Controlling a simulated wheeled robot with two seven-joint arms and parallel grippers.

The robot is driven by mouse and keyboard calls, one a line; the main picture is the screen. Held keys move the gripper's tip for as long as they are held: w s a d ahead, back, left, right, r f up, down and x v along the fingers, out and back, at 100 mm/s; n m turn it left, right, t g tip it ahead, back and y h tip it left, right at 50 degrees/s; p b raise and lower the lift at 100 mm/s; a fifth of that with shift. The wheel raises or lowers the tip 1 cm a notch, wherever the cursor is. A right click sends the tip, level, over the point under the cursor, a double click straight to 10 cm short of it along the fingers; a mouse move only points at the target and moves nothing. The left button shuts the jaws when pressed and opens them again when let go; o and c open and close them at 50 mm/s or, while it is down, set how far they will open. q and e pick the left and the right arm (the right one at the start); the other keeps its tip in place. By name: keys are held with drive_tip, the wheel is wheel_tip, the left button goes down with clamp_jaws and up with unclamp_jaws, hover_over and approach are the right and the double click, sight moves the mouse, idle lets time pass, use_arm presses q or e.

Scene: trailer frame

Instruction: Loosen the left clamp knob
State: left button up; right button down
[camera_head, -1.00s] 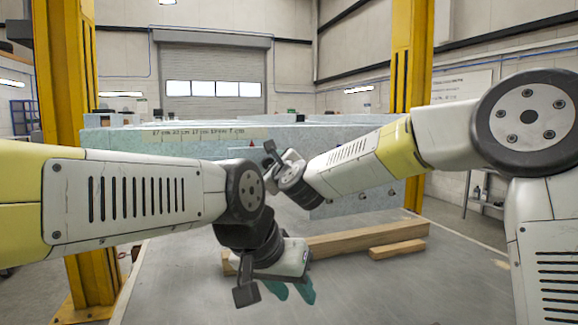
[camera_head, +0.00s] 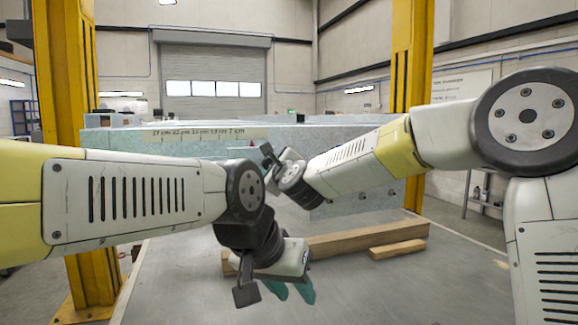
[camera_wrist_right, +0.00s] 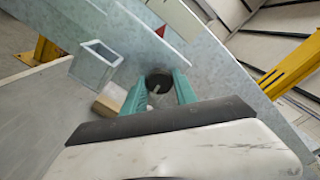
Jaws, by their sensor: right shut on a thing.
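A dark round knob (camera_wrist_right: 159,83) with a pale pin or mark on its face sits against the grey-blue frame plate in the right wrist view. My right gripper (camera_wrist_right: 160,88) has its teal fingers on either side of the knob and is shut on it. In the head view my right wrist (camera_head: 289,172) is at the frame's face; its fingers and the knob are hidden there. My left gripper (camera_head: 294,293) hangs low over the grey table, its teal fingers apart with nothing seen between them.
The pale blue frame beam (camera_head: 180,145) spans the back of the table (camera_head: 190,290). Wooden blocks (camera_head: 370,237) lie in front of it. A square hollow tube (camera_wrist_right: 95,64) and a red triangle (camera_wrist_right: 160,30) are near the knob. Yellow posts (camera_head: 62,150) stand at both sides.

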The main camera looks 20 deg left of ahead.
drive_tip(key=n, duration=1.1)
drive_tip(key=shift+n, duration=0.3)
drive_tip(key=n, duration=1.1)
drive_tip(key=shift+f, duration=0.1)
drive_tip(key=c, duration=1)
unclamp_jaws()
drive_tip(key=shift+o, duration=0.2)
